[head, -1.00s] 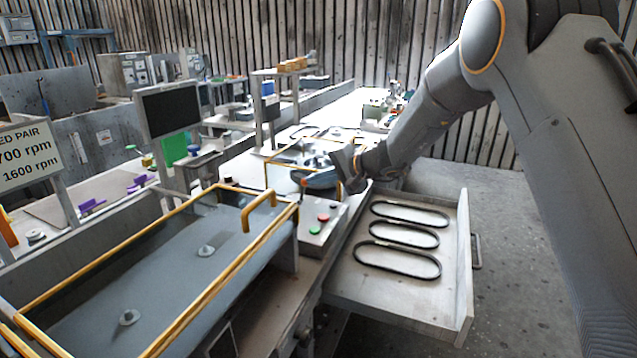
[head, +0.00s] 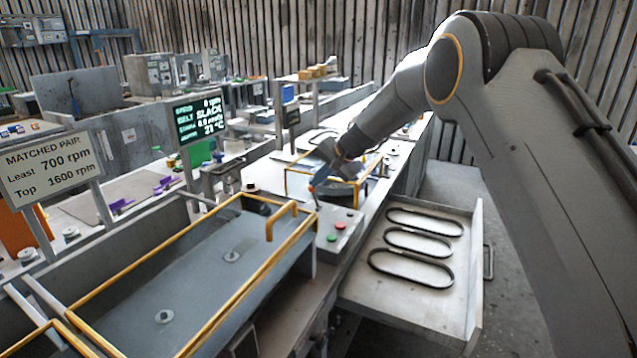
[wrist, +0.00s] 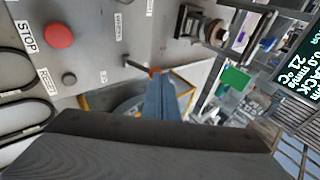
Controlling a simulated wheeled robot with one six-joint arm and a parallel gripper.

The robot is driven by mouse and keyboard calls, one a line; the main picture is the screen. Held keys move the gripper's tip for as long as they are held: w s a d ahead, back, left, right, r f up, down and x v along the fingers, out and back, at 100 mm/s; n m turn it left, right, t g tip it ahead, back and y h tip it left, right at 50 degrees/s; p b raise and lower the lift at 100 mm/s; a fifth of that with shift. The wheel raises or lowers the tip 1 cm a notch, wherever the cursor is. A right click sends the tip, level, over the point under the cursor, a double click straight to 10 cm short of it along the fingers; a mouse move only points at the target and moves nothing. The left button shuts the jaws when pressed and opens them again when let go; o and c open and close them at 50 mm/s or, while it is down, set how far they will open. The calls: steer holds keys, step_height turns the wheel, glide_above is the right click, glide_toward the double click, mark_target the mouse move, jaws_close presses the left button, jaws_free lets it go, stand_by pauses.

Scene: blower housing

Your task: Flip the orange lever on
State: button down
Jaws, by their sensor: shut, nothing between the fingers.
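The lever (wrist: 142,68) shows in the wrist view as a short dark stalk with an orange tip, on a grey control panel (wrist: 100,50). It leans toward my gripper (wrist: 160,80). My gripper is shut and empty, its fingertips at or right beside the orange tip; I cannot tell whether they touch. The display screen (head: 198,118) is lit, with lines including SLACK and 21 °C.
A red STOP button (wrist: 58,36) and a smaller dark button (wrist: 69,78) sit on the panel near the lever. An open drawer (head: 400,310) with three belts is to the right. A yellow-railed guard (head: 120,275) stands in front.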

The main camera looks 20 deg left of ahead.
stand_by(0.3)
steer(key=shift+r+p, duration=0.3)
steer(key=shift+r, duration=0.5)
steer(key=s+d+r+b, duration=0.1)
steer(key=d+r, duration=0.1)
steer(key=r, duration=0.4)
steer(key=s+d+r+b, duration=0.1)
steer(key=s+d+r, duration=0.1)
steer(key=r, duration=0.5)
steer(key=shift+s, duration=0.2)
